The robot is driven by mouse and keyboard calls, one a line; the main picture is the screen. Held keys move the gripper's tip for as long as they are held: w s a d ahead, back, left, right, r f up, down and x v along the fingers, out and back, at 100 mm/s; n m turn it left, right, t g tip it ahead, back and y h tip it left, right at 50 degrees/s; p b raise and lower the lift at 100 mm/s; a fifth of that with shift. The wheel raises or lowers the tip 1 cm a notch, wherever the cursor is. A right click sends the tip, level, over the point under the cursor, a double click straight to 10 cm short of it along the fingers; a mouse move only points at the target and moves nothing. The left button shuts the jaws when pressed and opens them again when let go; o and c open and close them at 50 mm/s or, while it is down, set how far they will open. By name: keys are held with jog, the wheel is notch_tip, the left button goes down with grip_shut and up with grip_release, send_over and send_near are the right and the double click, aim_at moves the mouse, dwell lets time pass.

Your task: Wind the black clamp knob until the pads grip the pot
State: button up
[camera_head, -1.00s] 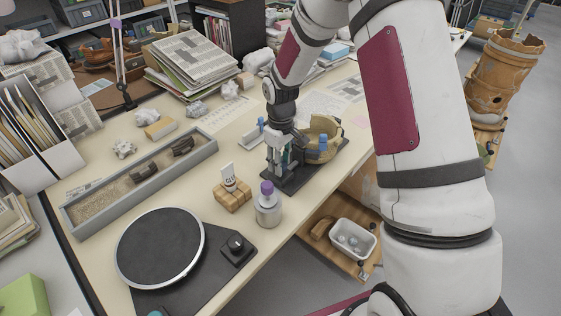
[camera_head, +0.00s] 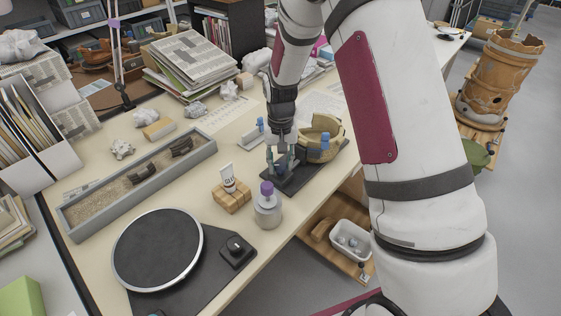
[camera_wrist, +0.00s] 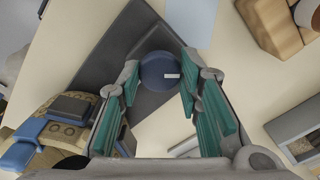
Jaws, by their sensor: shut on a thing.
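The clamp knob (camera_wrist: 158,72) is a dark, bluish-black disc with a white mark, between my fingertips in the wrist view. My gripper (camera_wrist: 160,86) is shut on it, with a teal-padded finger on each side; the gripper (camera_head: 280,168) points down over the clamp in the head view. The clamp's dark base (camera_head: 305,176) lies near the table's front edge. The tan, open-sided pot (camera_head: 332,133) stands on it, right of my gripper, with a blue clamp part (camera_head: 325,143) at it. The pot also shows in the wrist view (camera_wrist: 92,105). Whether the pads touch it, I cannot tell.
A purple-capped bottle (camera_head: 267,208) and a wooden block (camera_head: 231,199) holding a tube stand left of the clamp. A turntable (camera_head: 157,249) lies at the front left. A long grey sand tray (camera_head: 82,217) lies behind them.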

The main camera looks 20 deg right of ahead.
aim_at(281, 165)
jog(key=shift+m, duration=0.5)
jog(key=o, duration=1.1)
jog(key=shift+o, duration=0.2)
notch_tip(281, 165, up, 12)
